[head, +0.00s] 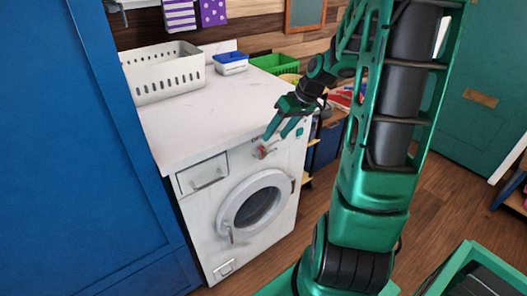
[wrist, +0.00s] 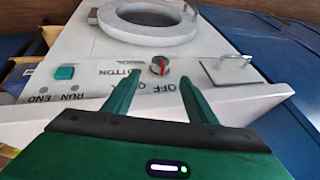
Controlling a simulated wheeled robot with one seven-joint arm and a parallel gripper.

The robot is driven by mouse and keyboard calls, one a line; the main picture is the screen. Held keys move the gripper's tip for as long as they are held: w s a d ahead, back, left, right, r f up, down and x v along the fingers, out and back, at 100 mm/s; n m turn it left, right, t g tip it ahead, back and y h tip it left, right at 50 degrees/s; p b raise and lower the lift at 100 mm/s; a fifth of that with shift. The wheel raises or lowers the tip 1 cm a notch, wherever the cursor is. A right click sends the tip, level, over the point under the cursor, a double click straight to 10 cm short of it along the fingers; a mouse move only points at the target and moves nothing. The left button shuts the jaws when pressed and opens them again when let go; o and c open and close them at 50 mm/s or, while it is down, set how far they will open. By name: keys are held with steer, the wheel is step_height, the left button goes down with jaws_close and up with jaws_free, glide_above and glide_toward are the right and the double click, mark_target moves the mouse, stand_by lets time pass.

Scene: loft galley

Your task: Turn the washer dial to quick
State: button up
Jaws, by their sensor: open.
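The white washer (head: 205,238) stands in the middle of the head view. Its dial (head: 262,152) is a small round knob with red on it, high on the front panel. In the wrist view the dial (wrist: 159,65) is grey with a red pointer mark, with printed words around it, including OFF and COTTON. The word for quick is partly hidden or too small to read surely. My gripper (head: 277,136) is open and empty, just above the dial in the head view. In the wrist view my gripper (wrist: 160,78) has a fingertip to each side of the dial, seemingly short of it.
The washer's round door (head: 254,204) is shut below the dial, with a detergent drawer (head: 203,175) left of it. A teal button (wrist: 64,73) sits on the panel. A white basket (head: 165,78) and a blue-white box (head: 230,63) stand on top. A blue cabinet (head: 75,150) borders the left.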

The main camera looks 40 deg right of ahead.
mark_target(264, 151)
steer(key=x, duration=1)
steer(key=shift+w+a+f, duration=0.1)
steer(key=shift+f, duration=0.1)
